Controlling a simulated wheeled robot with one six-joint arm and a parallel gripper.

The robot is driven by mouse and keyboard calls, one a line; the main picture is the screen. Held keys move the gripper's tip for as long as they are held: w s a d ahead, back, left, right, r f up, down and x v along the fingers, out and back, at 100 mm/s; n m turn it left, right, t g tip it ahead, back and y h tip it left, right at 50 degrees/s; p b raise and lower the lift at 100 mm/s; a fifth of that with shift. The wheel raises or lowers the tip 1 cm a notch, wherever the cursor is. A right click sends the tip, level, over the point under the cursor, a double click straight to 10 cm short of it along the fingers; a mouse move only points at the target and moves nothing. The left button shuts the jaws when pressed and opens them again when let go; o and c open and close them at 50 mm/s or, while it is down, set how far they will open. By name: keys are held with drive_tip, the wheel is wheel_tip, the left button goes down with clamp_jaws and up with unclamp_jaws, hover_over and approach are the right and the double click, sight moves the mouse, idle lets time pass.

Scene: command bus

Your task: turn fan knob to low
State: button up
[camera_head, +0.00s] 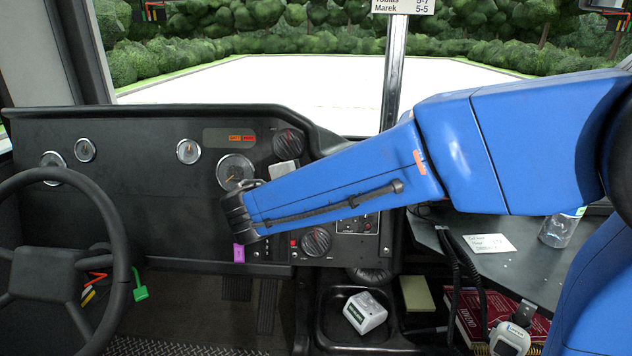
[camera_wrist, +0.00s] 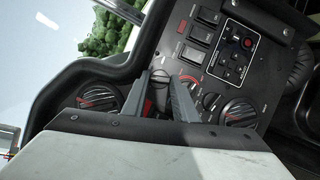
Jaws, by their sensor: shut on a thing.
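In the head view my gripper (camera_head: 240,212) covers this knob, and my blue arm crosses in front of the panel from the right.
Large round knobs sit on both sides, one above (camera_head: 288,141) and one lower right (camera_head: 316,241). Rocker switches (camera_wrist: 198,38) and a red button lie close by. A steering wheel (camera_head: 122,240) is at left. A purple tag (camera_head: 239,253) hangs below my gripper.

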drive_tip(key=o, duration=1.1)
drive_tip(key=shift+f, duration=0.1)
